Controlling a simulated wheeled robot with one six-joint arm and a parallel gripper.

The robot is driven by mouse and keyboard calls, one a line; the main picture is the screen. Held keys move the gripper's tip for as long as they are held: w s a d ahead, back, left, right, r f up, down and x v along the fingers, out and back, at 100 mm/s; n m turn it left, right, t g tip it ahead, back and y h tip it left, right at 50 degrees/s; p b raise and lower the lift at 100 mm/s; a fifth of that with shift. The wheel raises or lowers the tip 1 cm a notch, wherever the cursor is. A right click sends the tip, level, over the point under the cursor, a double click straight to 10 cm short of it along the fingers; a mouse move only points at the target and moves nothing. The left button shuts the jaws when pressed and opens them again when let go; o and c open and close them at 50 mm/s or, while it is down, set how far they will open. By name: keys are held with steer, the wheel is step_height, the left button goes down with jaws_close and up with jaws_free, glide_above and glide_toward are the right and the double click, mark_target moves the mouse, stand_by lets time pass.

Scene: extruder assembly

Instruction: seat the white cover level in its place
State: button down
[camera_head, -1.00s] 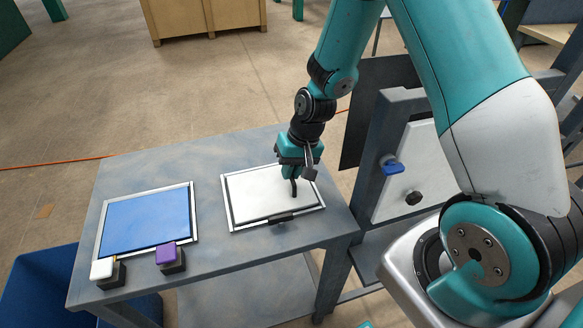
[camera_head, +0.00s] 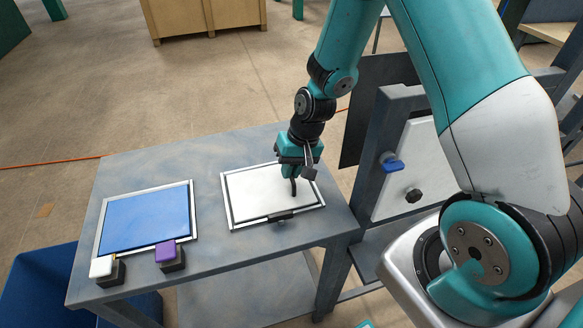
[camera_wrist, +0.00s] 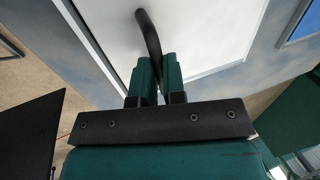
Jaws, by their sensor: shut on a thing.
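The white cover (camera_head: 256,192) lies in a light-edged frame (camera_head: 227,205) on the right part of the table. It looks about level, with a dark line along its edges; I cannot tell whether it is fully down on every side. My gripper (camera_head: 292,180) is over the cover's right side, shut on its dark curved handle. In the wrist view the fingers (camera_wrist: 155,82) close around the handle (camera_wrist: 149,32), with the white cover (camera_wrist: 205,30) beyond. The fingers hide part of the handle and the cover's far right corner.
A blue panel (camera_head: 147,222) in a similar frame lies on the table's left. A white-topped block (camera_head: 103,268) and a purple-topped block (camera_head: 167,253) stand at the front edge. A dark upright stand (camera_head: 366,190) with a white panel (camera_head: 410,165) is just right of the table.

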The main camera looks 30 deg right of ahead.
steer(key=shift+s+f, duration=0.1)
steer(key=shift+f, duration=0.1)
steer(key=c, duration=1.1)
jaws_free()
steer(key=shift+r, duration=0.15)
step_height(320, 180, up, 7)
steer(key=p, duration=0.6)
